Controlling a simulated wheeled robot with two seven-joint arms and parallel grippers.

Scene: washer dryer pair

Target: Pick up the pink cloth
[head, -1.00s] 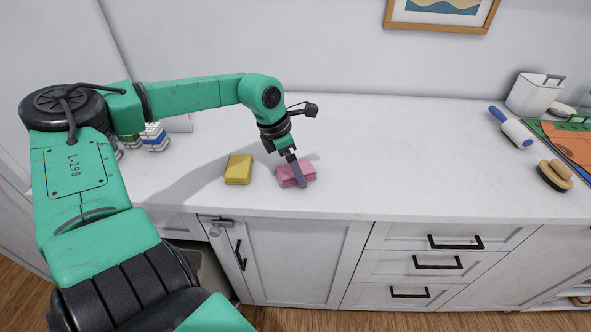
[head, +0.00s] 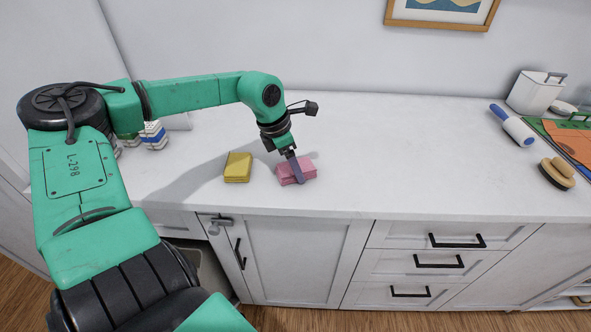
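The pink cloth (head: 308,170) is a small folded stack on the white counter, near the middle of the head view. My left gripper (head: 296,176) reaches down onto it from above, with a finger lying across the cloth and hiding part of it. The fingers overlap from this angle, so I cannot tell how far apart they are or whether they grip the cloth. The cloth appears to rest on the counter. My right gripper is not in view.
A yellow folded cloth (head: 238,167) lies just left of the pink one. A lint roller (head: 513,126), a brush (head: 556,174) and a white bin (head: 535,92) are at the right. Bottles (head: 154,135) stand behind my arm. The counter between the pink cloth and the roller is clear.

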